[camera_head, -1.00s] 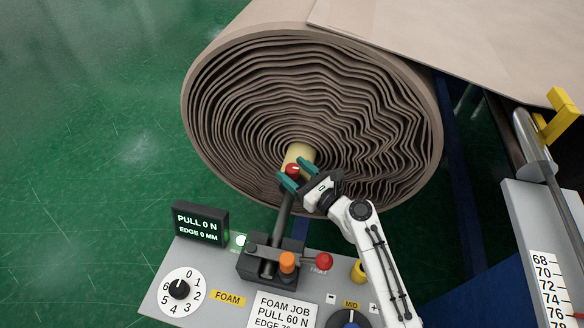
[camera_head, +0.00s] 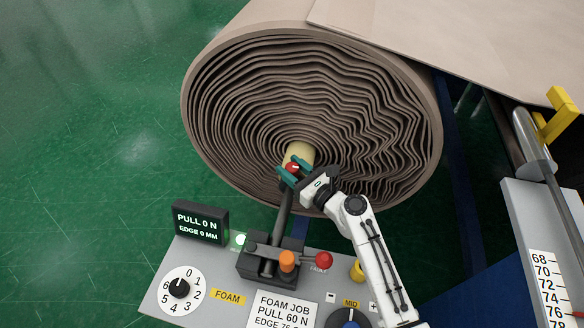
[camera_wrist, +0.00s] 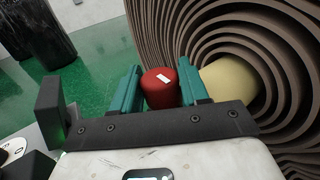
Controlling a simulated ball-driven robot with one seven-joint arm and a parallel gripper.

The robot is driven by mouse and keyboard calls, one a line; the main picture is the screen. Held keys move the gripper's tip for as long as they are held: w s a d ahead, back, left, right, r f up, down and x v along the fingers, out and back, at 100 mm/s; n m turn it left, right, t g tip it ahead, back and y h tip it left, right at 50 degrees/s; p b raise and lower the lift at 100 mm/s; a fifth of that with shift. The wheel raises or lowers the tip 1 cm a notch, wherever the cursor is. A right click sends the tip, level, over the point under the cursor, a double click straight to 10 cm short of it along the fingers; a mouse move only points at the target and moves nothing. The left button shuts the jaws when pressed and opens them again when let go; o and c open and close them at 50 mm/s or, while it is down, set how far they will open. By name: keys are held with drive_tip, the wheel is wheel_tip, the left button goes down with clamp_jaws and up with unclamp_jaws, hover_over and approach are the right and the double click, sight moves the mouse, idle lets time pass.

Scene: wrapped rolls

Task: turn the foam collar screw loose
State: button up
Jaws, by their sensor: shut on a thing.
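The red collar screw (camera_head: 292,168) sits at the end of the pale yellow core (camera_head: 301,152) in the foam roll. It is a round red knob with a small white mark on top, and it also shows in the wrist view (camera_wrist: 161,92). My gripper (camera_head: 294,169) is shut on the screw, with one teal finger on each side of it. The fingers also show in the wrist view (camera_wrist: 159,78).
The brown foam roll (camera_head: 225,110) stands right behind the screw. Below is a grey control panel (camera_head: 200,262) with a dial (camera_head: 180,289), a black display (camera_head: 200,223) reading PULL 0 N, an orange knob (camera_head: 287,260) and a red FAULT knob (camera_head: 324,260). Open green floor lies left.

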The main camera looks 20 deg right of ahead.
drive_tip(key=shift+n+g+y+b, duration=0.3)
drive_tip(key=shift+n+y+b, duration=0.1)
drive_tip(key=shift+y, duration=0.2)
drive_tip(key=shift+d+f+n+g+y+b, duration=0.1)
drive_tip(key=shift+n+g+y+b, duration=0.75)
drive_tip(key=shift+y, duration=0.35)
drive_tip(key=n+g+y+b, duration=0.1)
drive_tip(key=n+g+y, duration=0.1)
drive_tip(key=n+y, duration=0.1)
drive_tip(key=shift+w+g, duration=0.1)
drive_tip(key=shift+g, duration=0.15)
drive_tip(key=n+g+y+b, duration=0.2)
drive_tip(key=g, duration=0.1)
drive_tip(key=n+g+y+b, duration=0.2)
drive_tip(key=n+g, duration=0.1)
drive_tip(key=g, duration=0.1)
drive_tip(key=shift+y, duration=0.3)
drive_tip(key=o, duration=0.9)
drive_tip(key=shift+o, duration=0.2)
